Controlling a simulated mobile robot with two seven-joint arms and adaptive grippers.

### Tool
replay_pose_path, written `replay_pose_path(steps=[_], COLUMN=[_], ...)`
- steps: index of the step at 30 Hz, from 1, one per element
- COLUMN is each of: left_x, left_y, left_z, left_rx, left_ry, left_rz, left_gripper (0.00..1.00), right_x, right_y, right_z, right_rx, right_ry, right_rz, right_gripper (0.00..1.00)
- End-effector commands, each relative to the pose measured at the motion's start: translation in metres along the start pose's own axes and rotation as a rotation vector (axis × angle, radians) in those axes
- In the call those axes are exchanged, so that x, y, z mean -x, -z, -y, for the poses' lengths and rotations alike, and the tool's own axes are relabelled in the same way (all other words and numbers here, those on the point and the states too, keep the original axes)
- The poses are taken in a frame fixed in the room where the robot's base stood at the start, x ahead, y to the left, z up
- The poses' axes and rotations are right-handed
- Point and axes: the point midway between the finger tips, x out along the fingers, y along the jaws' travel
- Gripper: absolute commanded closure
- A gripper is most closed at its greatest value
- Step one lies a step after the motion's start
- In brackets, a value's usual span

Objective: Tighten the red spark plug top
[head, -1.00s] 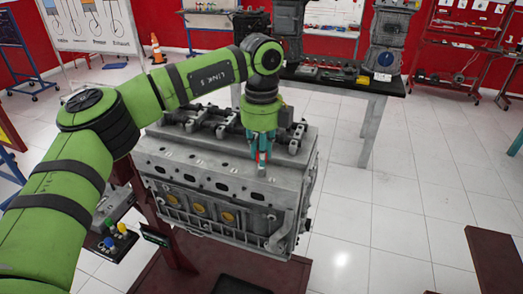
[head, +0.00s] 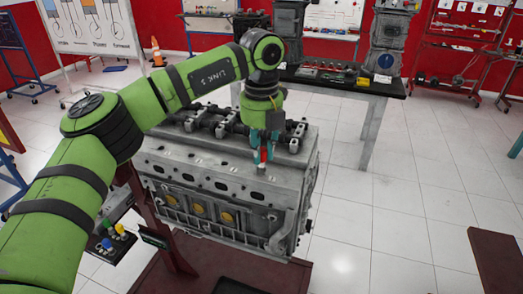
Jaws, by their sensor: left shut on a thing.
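My left gripper (head: 262,152) points down over the top face of the grey engine block (head: 200,178), near its right end. Its teal fingers are closed around a small red spark plug top (head: 263,155). The red top sits between the fingertips, right at the block's upper surface above one of the holes. The lower end of the plug is too small to make out, so I cannot tell how deep it sits. My right gripper is not in view.
Colored spark plug tops, yellow (head: 120,229) and blue (head: 107,243), stand on a dark tray at the lower left. A workbench (head: 375,105) with tools is behind the block. A brown surface (head: 497,262) is at lower right.

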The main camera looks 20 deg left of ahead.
Motion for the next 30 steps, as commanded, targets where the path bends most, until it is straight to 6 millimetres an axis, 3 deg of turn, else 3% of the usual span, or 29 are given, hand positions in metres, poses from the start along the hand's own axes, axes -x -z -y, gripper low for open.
replay_pose_path(steps=[30], left_x=[-0.0004], left_y=[0.0005], left_z=[-0.0001], left_rx=[-0.967], left_ry=[0.0], left_rz=[-0.003], left_gripper=[1.0], right_x=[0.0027], right_y=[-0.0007], right_z=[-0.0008], right_rx=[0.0], right_ry=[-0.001], right_rz=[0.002], right_gripper=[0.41])
